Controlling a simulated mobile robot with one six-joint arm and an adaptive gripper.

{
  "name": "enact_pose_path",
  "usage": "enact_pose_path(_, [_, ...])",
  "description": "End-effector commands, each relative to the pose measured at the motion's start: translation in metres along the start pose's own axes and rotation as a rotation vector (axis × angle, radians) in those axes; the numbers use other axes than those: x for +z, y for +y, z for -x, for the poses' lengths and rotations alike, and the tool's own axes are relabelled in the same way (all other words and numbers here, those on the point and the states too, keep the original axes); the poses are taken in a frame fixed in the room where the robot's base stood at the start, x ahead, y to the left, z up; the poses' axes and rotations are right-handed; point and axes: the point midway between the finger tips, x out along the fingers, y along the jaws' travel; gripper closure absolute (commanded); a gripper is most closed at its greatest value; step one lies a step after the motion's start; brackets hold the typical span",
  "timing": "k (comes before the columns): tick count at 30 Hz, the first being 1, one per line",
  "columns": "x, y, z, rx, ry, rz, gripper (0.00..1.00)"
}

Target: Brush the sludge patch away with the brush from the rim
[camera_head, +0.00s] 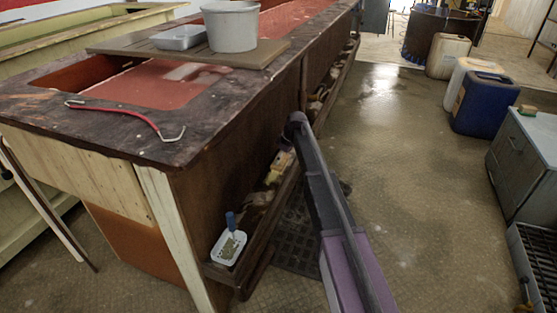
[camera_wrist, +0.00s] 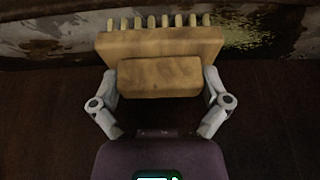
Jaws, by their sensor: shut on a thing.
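My gripper (camera_wrist: 160,82) is shut on the brush (camera_wrist: 160,75) in the wrist view, one finger on each side of its block. The brush is pale wood, with a row of short light bristles pointing to the top of the picture. The sludge patch (camera_wrist: 250,30) is a mottled yellow-brown and dark stain on a pale, worn strip, right of and partly behind the bristles. I cannot tell whether the bristles touch the strip. In the head view my arm reaches toward the bench side; my gripper, the brush and the patch cannot be made out there.
A dark-topped bench (camera_head: 225,110) carries a red hooked tool (camera_head: 125,116), a grey pot (camera_head: 231,28) and a tray (camera_head: 180,38). A low side ledge holds a white dish (camera_head: 228,246) and small items. Jugs, including a blue one (camera_head: 485,105), stand right. The floor between is open.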

Motion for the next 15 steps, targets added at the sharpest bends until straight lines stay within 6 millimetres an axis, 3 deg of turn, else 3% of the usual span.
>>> enact_pose_path(6, [0.0, 0.014, -0.002, 0.0, -0.001, 0.0, 0.59])
enact_pose_path(15, [0.001, 0.018, -0.002, 0.002, -0.001, 0.0, 0.59])
